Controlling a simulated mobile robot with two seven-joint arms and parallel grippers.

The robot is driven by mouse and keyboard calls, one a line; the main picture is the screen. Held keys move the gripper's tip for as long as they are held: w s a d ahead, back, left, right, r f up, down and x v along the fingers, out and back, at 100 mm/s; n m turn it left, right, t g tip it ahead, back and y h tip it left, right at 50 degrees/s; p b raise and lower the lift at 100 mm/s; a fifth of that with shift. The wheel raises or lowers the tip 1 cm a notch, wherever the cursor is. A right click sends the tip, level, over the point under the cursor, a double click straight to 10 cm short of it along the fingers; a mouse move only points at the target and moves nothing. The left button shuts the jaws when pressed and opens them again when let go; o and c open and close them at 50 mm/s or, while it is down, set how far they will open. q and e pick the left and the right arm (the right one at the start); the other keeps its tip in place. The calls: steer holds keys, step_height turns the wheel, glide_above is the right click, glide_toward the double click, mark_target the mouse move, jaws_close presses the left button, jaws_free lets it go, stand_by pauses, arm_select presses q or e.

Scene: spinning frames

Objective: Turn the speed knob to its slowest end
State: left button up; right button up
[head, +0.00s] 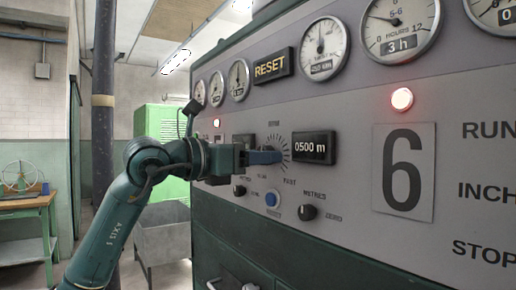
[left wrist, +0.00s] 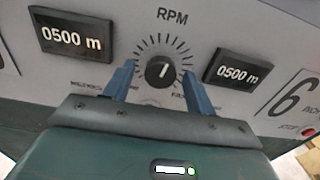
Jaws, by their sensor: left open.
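The speed knob (left wrist: 160,72) is a black round knob with a white pointer line, under the "RPM" label and inside a ring of tick marks. In the left wrist view its line points nearly straight up, tilted slightly right. My left gripper (left wrist: 160,88) is open, its two blue fingers on either side of the knob with gaps to it; I cannot tell whether the tips reach its depth. In the head view the left gripper (head: 268,157) is at the panel and hides the knob. My right gripper is not in view.
Displays reading "0500 m" (head: 315,147) flank the knob. Below are a blue button (head: 272,199) and small black knobs, one at right (head: 308,212). A grey bin (head: 163,241) stands left of the machine.

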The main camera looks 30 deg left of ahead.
arm_select(q)
steer(key=shift+w+d, duration=0.1)
steer(key=shift+w, duration=0.15)
steer(key=c, duration=0.8)
steer(key=shift+c, duration=1)
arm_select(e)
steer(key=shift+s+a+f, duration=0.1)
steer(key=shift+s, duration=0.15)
